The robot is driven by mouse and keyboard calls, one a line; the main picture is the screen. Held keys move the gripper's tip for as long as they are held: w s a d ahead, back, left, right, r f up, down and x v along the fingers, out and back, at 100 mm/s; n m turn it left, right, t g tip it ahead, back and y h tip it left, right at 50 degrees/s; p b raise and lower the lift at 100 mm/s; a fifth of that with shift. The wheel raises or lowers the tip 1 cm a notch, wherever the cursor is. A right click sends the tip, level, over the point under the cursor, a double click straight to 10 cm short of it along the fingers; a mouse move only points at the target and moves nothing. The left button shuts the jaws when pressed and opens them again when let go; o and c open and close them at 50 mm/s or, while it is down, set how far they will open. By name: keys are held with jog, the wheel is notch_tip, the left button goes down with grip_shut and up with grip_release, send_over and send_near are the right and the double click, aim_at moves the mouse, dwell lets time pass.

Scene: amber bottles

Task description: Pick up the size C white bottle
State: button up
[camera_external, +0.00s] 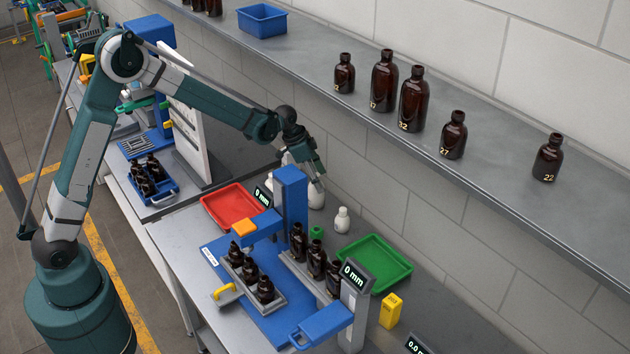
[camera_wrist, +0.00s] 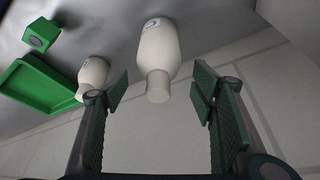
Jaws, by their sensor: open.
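In the wrist view a white bottle (camera_wrist: 158,50) appears neck-down between the two green fingers of my gripper (camera_wrist: 160,93). A blue-ringed mark shows on its body, but I cannot read the letter. The fingers are apart, and I see no clear contact with it. A second, smaller white bottle (camera_wrist: 93,72) is left of the fingers. In the external view my gripper (camera_external: 317,177) is low near the wall behind the blue post, partly hiding a white bottle (camera_external: 316,199). Another white bottle (camera_external: 342,220) stands upright to its right. No size letter is legible there.
A green tray (camera_external: 381,262) and a red tray (camera_external: 230,205) lie on the bench. A tall blue post (camera_external: 291,200) stands close in front of my gripper. Amber bottles (camera_external: 298,243) stand in the fixture. A grey shelf (camera_external: 500,170) with amber bottles runs along the wall.

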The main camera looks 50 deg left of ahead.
jog(key=shift+x, duration=2.25)
jog(key=shift+s, duration=0.1)
jog(key=shift+c, duration=0.4)
jog(key=c, duration=1.1)
